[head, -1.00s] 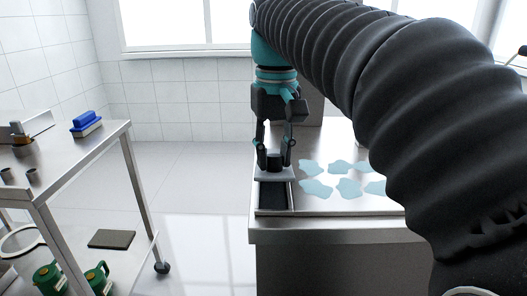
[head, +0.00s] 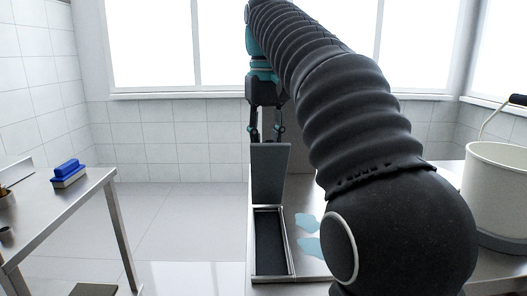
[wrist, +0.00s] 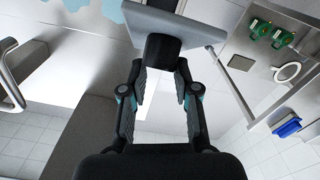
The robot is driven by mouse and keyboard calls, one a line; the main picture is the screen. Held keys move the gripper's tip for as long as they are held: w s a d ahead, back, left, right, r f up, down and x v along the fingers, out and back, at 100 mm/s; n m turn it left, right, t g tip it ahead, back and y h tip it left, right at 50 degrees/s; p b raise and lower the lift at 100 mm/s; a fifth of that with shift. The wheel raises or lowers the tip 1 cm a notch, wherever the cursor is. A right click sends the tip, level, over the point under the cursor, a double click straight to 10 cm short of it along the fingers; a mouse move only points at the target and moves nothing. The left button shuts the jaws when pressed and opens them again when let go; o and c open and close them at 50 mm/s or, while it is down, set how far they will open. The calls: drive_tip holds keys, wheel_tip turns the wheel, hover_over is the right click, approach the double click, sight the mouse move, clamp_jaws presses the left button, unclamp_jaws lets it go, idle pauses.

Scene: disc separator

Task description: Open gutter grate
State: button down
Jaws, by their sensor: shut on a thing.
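The gutter grate (head: 270,172) is a grey rectangular plate standing about upright at the far end of the gutter (head: 270,245). The gutter is an open, dark, metal-rimmed slot in the steel counter. My gripper (head: 265,134) is behind the plate, its lower fingers hidden by it. In the wrist view, my gripper (wrist: 160,76) is shut on the black knob (wrist: 160,52) on the grate's underside-facing plate (wrist: 203,28). The exact finger contact on the knob is partly hard to make out.
Light-blue puddles (head: 309,247) lie on the counter right of the gutter. A white bucket (head: 497,190) stands at the right. A steel cart (head: 55,205) with a blue brush (head: 68,172) is at the left. My arm covers much of the counter.

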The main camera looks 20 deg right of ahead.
drive_tip(key=shift+w+d+r, duration=0.1)
drive_tip(key=shift+w+d, duration=0.2)
drive_tip(key=shift+w, duration=0.35)
drive_tip(key=c, duration=1.1)
unclamp_jaws()
drive_tip(key=shift+d, duration=0.1)
drive_tip(key=shift+c, duration=0.2)
drive_tip(key=o, duration=0.3)
drive_tip(key=shift+d, duration=0.45)
drive_tip(key=shift+a, duration=0.45)
drive_tip(key=shift+s, duration=0.1)
